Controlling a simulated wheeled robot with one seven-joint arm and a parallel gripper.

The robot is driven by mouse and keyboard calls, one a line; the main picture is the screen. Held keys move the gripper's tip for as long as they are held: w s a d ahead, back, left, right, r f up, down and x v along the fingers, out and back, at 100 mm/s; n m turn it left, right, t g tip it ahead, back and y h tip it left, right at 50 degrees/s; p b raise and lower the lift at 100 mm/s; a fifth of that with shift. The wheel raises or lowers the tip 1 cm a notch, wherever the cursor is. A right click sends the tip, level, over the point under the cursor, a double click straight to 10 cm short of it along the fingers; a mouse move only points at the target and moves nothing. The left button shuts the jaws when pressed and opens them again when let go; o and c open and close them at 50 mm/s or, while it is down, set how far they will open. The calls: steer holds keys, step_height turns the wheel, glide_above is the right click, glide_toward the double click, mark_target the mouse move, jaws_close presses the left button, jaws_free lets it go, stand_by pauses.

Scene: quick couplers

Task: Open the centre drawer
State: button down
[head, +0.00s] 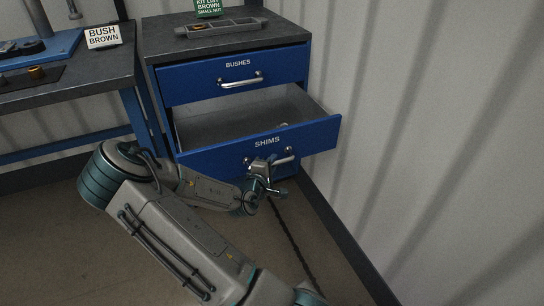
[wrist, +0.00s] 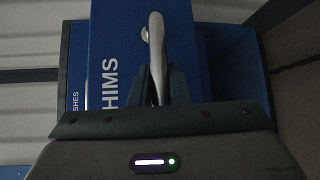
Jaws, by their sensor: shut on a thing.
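The drawer labelled SHIMS (head: 315,136), below the BUSHES drawer (head: 205,83), stands pulled well out of the blue cabinet, and its grey interior (head: 225,118) shows. My gripper (head: 265,172) is at the front of this drawer, shut on its silver bar handle (head: 285,160). In the wrist view, the handle (wrist: 157,45) runs between the two dark fingers of my gripper (wrist: 160,82), beside the SHIMS lettering on the drawer front (wrist: 112,40). My arm hides the cabinet's lower part in the head view.
The BUSHES drawer is closed. A grey divided tray (head: 222,29) and a green kit sign (head: 209,8) stand on the cabinet top. A workbench (head: 100,65) with a BUSH BROWN sign (head: 103,36) is at left. A corrugated wall (head: 430,130) is close on the right.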

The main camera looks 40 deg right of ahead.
steer(key=shift+s+a, duration=0.25)
steer(key=shift+s, duration=0.85)
steer(key=c, duration=1.4)
jaws_free()
steer(key=shift+o, duration=0.2)
steer(key=p+v, duration=0.4)
steer(key=v, duration=0.9)
steer(key=shift+s+a, duration=0.2)
steer(key=shift+a, duration=0.15)
